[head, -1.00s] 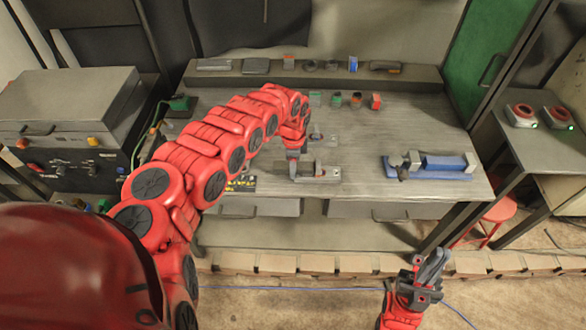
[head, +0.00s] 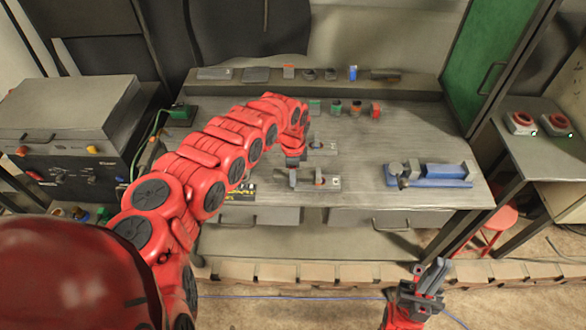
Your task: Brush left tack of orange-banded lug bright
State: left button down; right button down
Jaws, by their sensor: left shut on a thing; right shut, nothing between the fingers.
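My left gripper (head: 292,164) points down over the left end of a small grey workpiece on the bench. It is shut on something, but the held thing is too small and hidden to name. The workpiece has a grey base plate (head: 328,185) with a small orange patch (head: 319,181) on its upright part, which looks like the orange-banded lug. I cannot make out its tacks, or whether the held thing touches it. A similar grey piece (head: 325,148) lies behind it. My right gripper (head: 434,278) is shut and empty, in front of the bench at the lower right.
A blue vice-like fixture (head: 440,174) stands on the right of the bench (head: 370,145). Several small coloured blocks, including a red one (head: 375,110), line the back. A grey case (head: 65,100) stands left, and a side table (head: 535,155) right.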

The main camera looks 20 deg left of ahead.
pick_arm(q)
jog(key=shift+s+d+r+p, duration=0.1)
jog(key=shift+s+p, duration=0.4)
jog(key=shift+p, duration=0.2)
jog(key=shift+w+f+b, duration=0.35)
jog(key=shift+w+b, duration=0.05)
jog(key=shift+b, duration=0.55)
jog(key=shift+w+r, duration=0.15)
jog(key=r+p, duration=0.2)
jog(key=a+r+p, duration=0.1)
jog(key=r, duration=0.1)
jog(key=a+r+p, duration=0.1)
jog(key=r+p, duration=0.1)
jog(key=shift+a+r+p, duration=0.1)
jog(key=shift+r+p, duration=0.05)
jog(key=shift+p, duration=0.15)
jog(key=shift+s, duration=0.25)
jog(key=shift+f, duration=0.25)
jog(key=f+b, duration=0.1)
jog(key=d+f+b, duration=0.1)
jog(key=f+b, duration=0.3)
jog(key=shift+w+d+f, duration=0.1)
jog(key=shift+w+d, duration=0.2)
jog(key=shift+d, duration=0.1)
